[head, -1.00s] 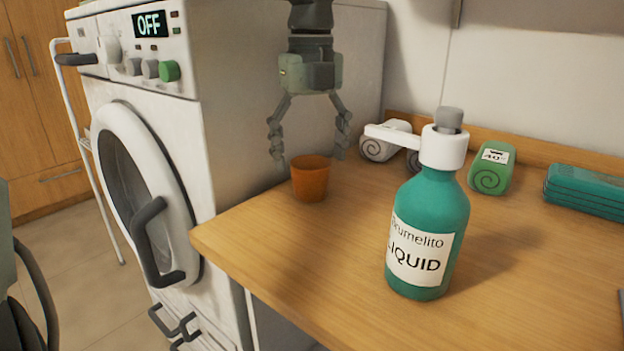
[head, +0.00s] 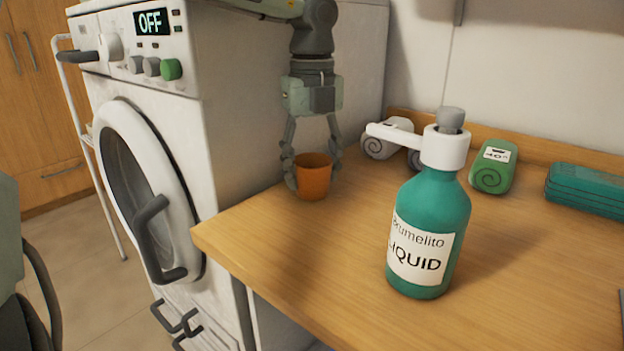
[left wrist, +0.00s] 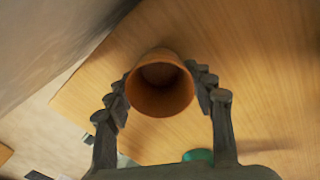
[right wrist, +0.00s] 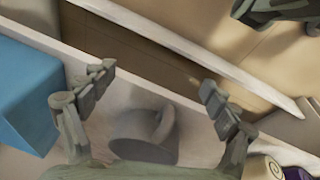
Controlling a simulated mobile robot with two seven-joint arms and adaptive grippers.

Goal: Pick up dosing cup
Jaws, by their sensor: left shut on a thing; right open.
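The orange dosing cup (head: 314,177) stands upright on the wooden counter near its left edge, beside the washing machine. My left gripper (head: 314,172) points down from above, its fingers closed on both sides of the cup. In the left wrist view the cup (left wrist: 160,84) sits between the fingertips, its open mouth facing the camera. My right gripper (right wrist: 158,82) is open and empty in the right wrist view, and it does not show in the head view.
A teal liquid bottle (head: 428,235) with a white-and-grey top stands to the right of the cup. A white roll-shaped item (head: 385,140), a green one (head: 492,168) and a teal stack (head: 590,190) lie along the back. The washing machine (head: 255,110) borders the counter's left side.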

